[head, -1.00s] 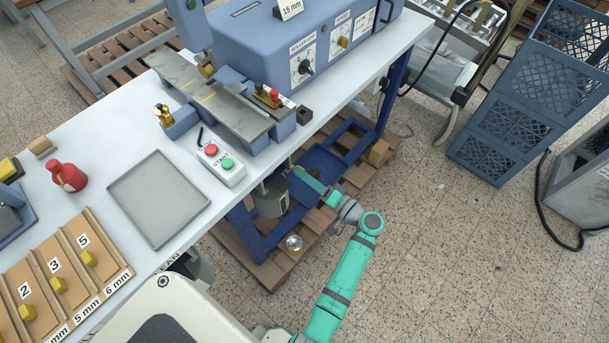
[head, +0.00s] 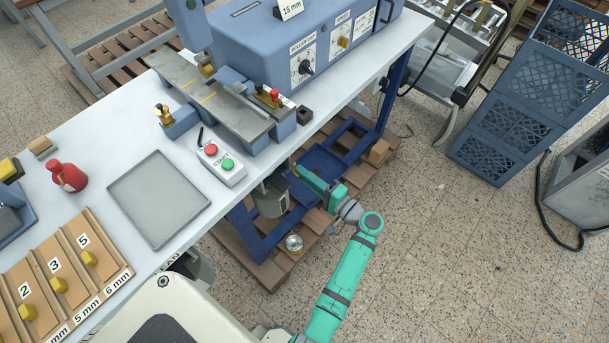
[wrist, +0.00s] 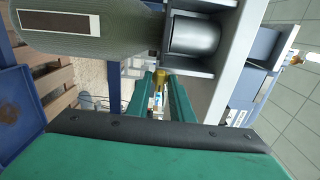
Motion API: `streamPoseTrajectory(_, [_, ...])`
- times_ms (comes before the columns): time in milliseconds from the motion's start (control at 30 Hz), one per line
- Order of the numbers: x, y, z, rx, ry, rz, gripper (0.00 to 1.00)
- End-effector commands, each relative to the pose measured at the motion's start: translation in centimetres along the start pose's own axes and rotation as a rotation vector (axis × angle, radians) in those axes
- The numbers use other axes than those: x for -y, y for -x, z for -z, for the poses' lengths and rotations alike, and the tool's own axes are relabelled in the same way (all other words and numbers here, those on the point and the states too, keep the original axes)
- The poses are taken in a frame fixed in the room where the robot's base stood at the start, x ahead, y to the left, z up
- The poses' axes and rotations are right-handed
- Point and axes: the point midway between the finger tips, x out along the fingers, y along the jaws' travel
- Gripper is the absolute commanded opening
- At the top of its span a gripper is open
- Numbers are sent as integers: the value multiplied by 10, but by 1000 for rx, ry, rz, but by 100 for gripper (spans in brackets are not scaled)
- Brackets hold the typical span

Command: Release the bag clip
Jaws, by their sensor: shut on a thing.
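My gripper (head: 300,170) is under the front edge of the white table, beside a hanging grey-green bag (head: 270,199). In the wrist view my gripper (wrist: 161,84) has its two green fingers close together on a small yellow piece (wrist: 160,77), which looks like part of the bag clip. The rest of the clip is hidden. The bag (wrist: 90,38), with a pale label, lies across the top left of that view. Its end meets a silver metal spout (wrist: 196,38) in a grey housing. I cannot tell whether the clip still grips the bag.
The blue underframe (head: 263,243) and wooden pallet (head: 325,218) are close to my gripper. A round shiny object (head: 294,243) sits on the pallet. The table (head: 105,160) overhangs with a tray (head: 158,198) and a start/stop box (head: 221,164). Open floor lies to the right.

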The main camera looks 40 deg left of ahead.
Motion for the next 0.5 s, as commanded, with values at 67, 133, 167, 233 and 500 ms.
streamPoseTrajectory(67, [-1,0,0,-1,-1,-1,0])
streamPoseTrajectory(133, [-1,0,0,-1,-1,-1,0])
streamPoseTrajectory(167, [-1,0,0,-1,-1,-1,0])
streamPoseTrajectory(233, [-1,0,0,-1,-1,-1,23])
streamPoseTrajectory(500, [0,0,0,0,1,0,29])
